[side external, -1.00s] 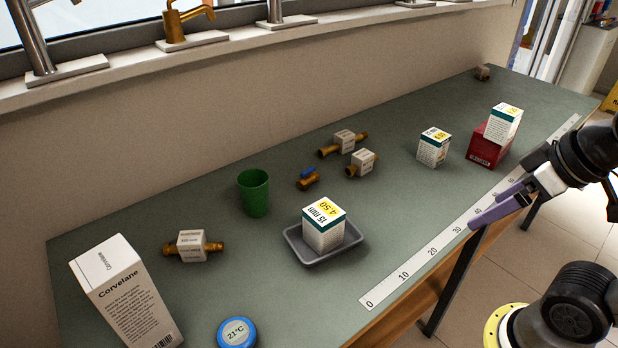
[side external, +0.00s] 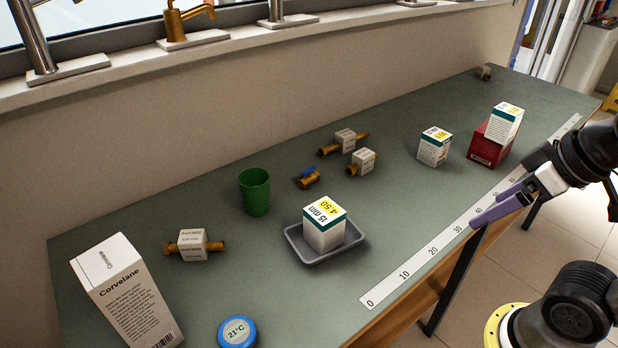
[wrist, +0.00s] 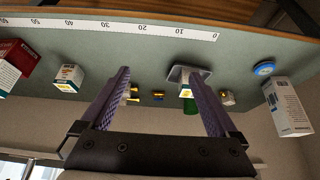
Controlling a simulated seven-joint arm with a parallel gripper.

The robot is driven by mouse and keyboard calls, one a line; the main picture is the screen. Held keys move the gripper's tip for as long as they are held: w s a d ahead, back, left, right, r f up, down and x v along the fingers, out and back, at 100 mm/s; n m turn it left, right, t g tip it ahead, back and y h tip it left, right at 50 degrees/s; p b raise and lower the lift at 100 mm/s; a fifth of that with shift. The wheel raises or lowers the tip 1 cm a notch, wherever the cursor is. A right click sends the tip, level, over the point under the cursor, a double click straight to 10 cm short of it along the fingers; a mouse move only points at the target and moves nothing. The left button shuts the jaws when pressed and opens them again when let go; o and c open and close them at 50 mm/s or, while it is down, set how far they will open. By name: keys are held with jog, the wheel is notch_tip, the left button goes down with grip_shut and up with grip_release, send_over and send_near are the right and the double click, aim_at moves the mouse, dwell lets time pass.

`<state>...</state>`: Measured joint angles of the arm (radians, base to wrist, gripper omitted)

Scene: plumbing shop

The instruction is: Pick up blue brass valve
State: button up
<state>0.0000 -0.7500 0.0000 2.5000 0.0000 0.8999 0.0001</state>
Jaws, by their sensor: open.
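The blue-handled brass valve (side external: 308,178) lies on the green counter, between the green cup and the tagged brass fittings. In the wrist view the valve (wrist: 158,96) shows small, between my two fingers and well beyond them. My gripper (side external: 500,208) is open and empty at the counter's right front edge, over the ruler strip and far from the valve. Its purple fingers (wrist: 162,92) are spread wide in the wrist view.
A green cup (side external: 254,192) stands left of the valve. Tagged brass fittings (side external: 362,162) lie to its right. A grey tray (side external: 300,250) holding a white box is in front. A white box (side external: 434,147) and a red box (side external: 488,147) stand toward the right. Counter between is clear.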

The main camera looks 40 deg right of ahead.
jog(key=w+r+n+t, duration=0.1)
jog(key=w+r+t, duration=0.35)
jog(key=w, duration=0.75)
jog(key=w+r+t, duration=0.3)
jog(key=w+t, duration=0.2)
jog(key=w, duration=0.7)
jog(key=w+a+f+n+y, duration=0.1)
jog(key=w+f+y, duration=0.1)
jog(key=w+f, duration=0.6)
jog(key=shift+g, duration=0.95)
notch_tip(320, 180, down, 14)
jog(key=shift+r, duration=0.1)
send_near(310, 170)
jog(key=x, duration=0.3)
jog(key=f+x, duration=0.1)
jog(key=x, duration=0.1)
jog(key=shift+a, duration=0.3)
jog(key=shift+d+r+x, duration=0.15)
jog(key=shift+d+x, duration=0.05)
jog(key=shift+x, duration=1.15)
jog(key=shift+d+r+x, duration=0.15)
jog(key=shift+x, duration=1.15)
jog(key=shift+w, duration=0.15)
grip_shut()
